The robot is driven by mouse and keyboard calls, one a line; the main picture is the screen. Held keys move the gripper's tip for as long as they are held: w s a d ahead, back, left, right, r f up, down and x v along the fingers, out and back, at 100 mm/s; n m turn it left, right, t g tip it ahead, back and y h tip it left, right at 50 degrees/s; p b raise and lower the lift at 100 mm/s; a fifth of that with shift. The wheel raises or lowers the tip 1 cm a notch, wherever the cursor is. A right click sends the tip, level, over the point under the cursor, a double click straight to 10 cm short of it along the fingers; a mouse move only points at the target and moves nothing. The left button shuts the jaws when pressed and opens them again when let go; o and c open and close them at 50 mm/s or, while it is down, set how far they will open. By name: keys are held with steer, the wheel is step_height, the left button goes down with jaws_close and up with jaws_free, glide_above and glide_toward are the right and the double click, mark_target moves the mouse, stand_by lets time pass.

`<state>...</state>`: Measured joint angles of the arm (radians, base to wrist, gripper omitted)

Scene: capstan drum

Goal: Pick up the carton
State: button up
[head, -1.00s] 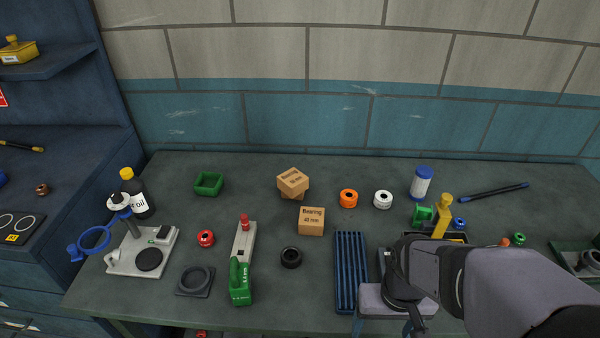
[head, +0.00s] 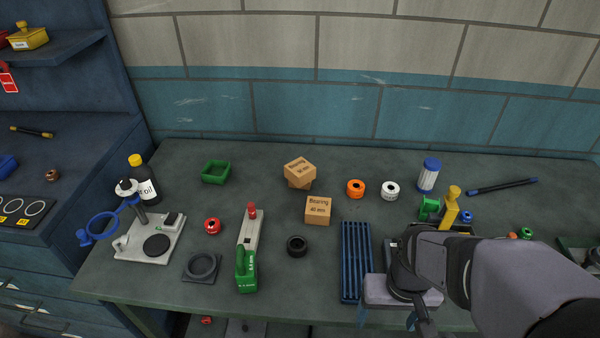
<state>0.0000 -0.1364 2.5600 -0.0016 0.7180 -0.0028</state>
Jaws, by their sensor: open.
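Several cartons stand mid-table in the head view. A tan carton marked "Bearing 40 mm" (head: 318,211) sits upright on the table. Behind it and a little left, another tan carton with "Bearing" lettering (head: 300,170) rests turned on top of a similar box (head: 299,185), which is mostly hidden. My gripper (head: 387,318) hangs at the table's front edge, to the right of and nearer than the cartons, well apart from them. Its blue fingers are spread and no object shows between them, though the wrist hides part of the area behind.
A blue slotted rack (head: 356,262) lies between my gripper and the cartons. A black ring (head: 297,246), an orange ring (head: 356,188) and a white ring (head: 390,190) stand around the cartons. A green-handled tool (head: 246,268) lies left. Bare table surrounds the front carton.

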mark_target(301, 167)
steer(key=shift+o, duration=0.6)
steer(key=w+a+r+n, duration=0.1)
steer(key=w+a, duration=0.1)
steer(key=w, duration=0.4)
steer(key=w+a+r+n+t+y+p, duration=0.1)
steer(key=w+a+r, duration=0.1)
steer(key=w, duration=0.5)
steer(key=w+a+r+n+t, duration=0.1)
steer(key=w+a, duration=0.1)
steer(key=w, duration=0.5)
steer(key=shift+w+a+r+n+y+p, duration=0.2)
steer(key=shift+w+r+n+y+p, duration=0.1)
steer(key=shift+r+p, duration=0.1)
steer(key=w+a+r+n+t+y+p, duration=0.1)
steer(key=w+a+n, duration=0.1)
steer(key=w+a, duration=0.4)
steer(key=w+a+r+n+t+y+p, duration=0.1)
steer(key=w+a, duration=0.5)
steer(key=w, duration=0.8)
steer(key=shift+w+r+n+t+y, duration=0.15)
steer(key=shift+w+n+t+y, duration=0.25)
steer(key=shift+n, duration=0.8)
steer(key=shift+s+p+x, duration=0.15)
steer(key=shift+p+x, duration=0.95)
steer(key=shift+x, duration=0.7)
steer(key=shift+s+p+x, duration=0.15)
steer(key=shift+p+x, duration=0.9)
steer(key=shift+x, duration=0.7)
